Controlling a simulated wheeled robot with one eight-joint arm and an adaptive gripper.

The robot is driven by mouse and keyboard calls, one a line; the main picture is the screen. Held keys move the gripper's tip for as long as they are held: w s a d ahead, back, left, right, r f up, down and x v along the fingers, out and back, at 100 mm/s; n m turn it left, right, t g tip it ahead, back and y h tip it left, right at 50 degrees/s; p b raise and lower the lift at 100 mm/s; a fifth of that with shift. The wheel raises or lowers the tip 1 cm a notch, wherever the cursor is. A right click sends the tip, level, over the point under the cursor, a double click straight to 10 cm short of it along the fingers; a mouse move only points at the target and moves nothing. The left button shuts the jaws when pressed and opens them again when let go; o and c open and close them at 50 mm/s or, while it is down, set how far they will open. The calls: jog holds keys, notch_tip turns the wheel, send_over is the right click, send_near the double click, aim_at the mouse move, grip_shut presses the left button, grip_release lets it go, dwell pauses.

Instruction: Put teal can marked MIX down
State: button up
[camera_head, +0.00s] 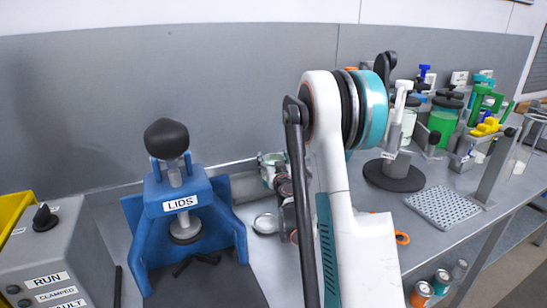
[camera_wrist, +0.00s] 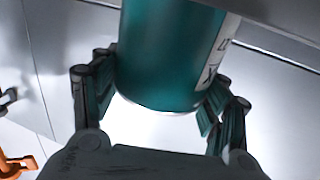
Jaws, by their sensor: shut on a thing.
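The teal can (camera_wrist: 165,50) fills the upper middle of the wrist view, with part of a white label (camera_wrist: 218,55) at its right edge; only part of the lettering shows. My gripper (camera_wrist: 160,92) is shut on it, with one dark jointed finger on each side. The can's top is out of frame. Its lower rim shows above a bright surface, and I cannot tell whether it touches. In the head view my arm hides most of the gripper area, and I cannot make out the held can clearly.
A blue stand marked LIDS (camera_head: 181,204) and a grey control box (camera_head: 52,255) are at the left. A round metal lid (camera_head: 265,223) lies on the bench. A perforated tray (camera_head: 443,207), orange can (camera_head: 421,294) and crowded jars (camera_head: 443,122) are at the right.

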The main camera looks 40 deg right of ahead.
jog(key=o, duration=2)
jog(key=shift+s+r, duration=0.1)
jog(key=shift+r, duration=0.05)
jog(key=v, duration=1.2)
